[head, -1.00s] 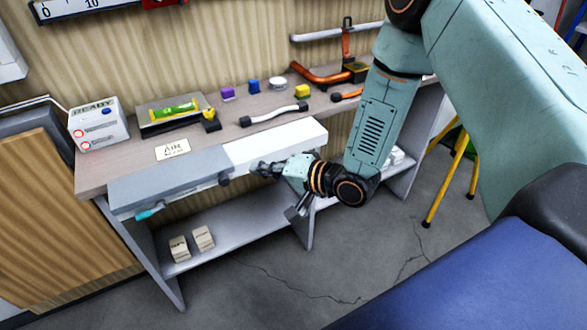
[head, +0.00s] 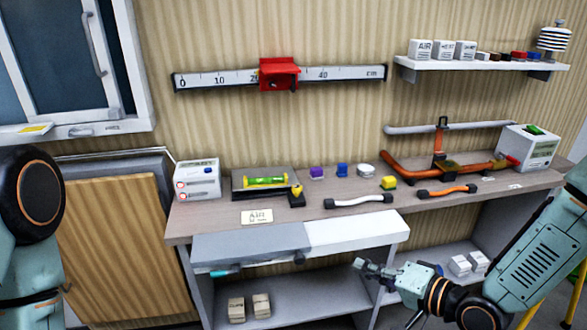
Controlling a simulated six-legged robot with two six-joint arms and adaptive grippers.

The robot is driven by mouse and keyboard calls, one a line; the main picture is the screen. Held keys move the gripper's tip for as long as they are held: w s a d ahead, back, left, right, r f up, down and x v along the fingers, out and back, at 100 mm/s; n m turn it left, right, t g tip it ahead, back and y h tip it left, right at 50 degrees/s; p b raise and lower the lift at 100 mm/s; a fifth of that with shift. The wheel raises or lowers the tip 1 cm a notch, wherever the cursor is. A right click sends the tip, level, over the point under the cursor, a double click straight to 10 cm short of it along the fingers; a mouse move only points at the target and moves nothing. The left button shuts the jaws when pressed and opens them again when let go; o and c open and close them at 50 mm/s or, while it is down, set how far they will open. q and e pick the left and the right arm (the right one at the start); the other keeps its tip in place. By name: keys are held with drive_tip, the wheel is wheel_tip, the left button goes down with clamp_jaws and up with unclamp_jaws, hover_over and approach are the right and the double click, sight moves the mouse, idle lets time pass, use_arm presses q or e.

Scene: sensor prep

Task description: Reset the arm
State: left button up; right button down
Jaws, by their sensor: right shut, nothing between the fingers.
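My right arm comes in from the lower right. Its gripper (head: 368,266) is shut and empty, in front of the workbench (head: 180,226) just below the right end of the drawer front. The drawer front has a grey left part (head: 245,247) and a white right part (head: 350,230). A teal piece (head: 225,272) shows at its lower left edge. Part of my left arm stands at the left edge of the head view; its gripper is out of the picture.
On the bench are a white box (head: 197,181), a level (head: 265,180), a white-grey hose (head: 358,201), an orange hose (head: 447,190) and small coloured blocks. A ruler with a red slider (head: 279,74) and a shelf (head: 480,66) hang above. Blocks (head: 261,305) lie below.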

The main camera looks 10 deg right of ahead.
drive_tip(key=s+f+n+g+h+b, duration=0.3)
drive_tip(key=s+f+g, duration=0.3)
drive_tip(key=s+f, duration=0.5)
drive_tip(key=s+f+n+g+h+b, duration=0.3)
drive_tip(key=s+f+g+h, duration=0.2)
drive_tip(key=s+f, duration=0.7)
drive_tip(key=s+g, duration=0.1)
drive_tip(key=s, duration=0.5)
drive_tip(key=shift+d+f+n, duration=0.15)
drive_tip(key=shift+d+n, duration=0.15)
drive_tip(key=shift+n, duration=0.1)
